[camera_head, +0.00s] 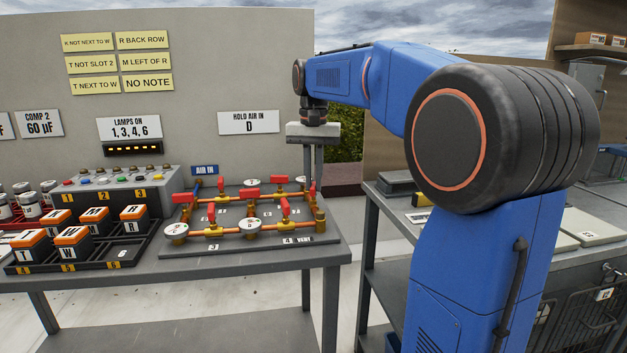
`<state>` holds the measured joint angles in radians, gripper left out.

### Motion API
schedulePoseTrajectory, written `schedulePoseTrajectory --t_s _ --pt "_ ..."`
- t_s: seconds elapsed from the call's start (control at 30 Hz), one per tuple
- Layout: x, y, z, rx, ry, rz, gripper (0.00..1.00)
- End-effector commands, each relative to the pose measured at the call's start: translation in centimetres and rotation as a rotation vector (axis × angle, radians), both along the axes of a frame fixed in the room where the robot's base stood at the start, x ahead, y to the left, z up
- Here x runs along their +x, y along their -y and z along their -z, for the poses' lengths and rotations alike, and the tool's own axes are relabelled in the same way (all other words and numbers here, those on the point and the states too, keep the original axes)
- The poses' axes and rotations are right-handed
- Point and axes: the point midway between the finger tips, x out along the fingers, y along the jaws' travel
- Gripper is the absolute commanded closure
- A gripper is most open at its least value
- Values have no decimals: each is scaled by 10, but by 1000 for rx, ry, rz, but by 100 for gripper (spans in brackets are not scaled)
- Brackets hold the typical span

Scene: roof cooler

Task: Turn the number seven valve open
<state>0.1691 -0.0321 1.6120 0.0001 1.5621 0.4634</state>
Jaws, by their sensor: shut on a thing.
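The valve board (270,243) is a grey plate on the table with copper and brass pipes, round white gauges and several red valve handles. My gripper (313,182) points straight down at the board's back right corner. Its two long grey fingers are shut on a red valve handle (312,188), of which only a little shows between and below the fingertips. The number of this valve is not readable here, so I cannot tell from the picture that it is seven. The other red handles, such as one near the front right (285,208), stand clear of my gripper.
A wall sign (249,122) reads "HOLD AIR IN D". A shelf unit (387,213) stands to the right across a gap.

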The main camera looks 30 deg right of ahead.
Motion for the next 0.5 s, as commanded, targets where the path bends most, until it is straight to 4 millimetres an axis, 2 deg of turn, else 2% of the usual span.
schedulePoseTrajectory --t_s 0.5 --pt "0 0 -1 -1 3 -113 100"
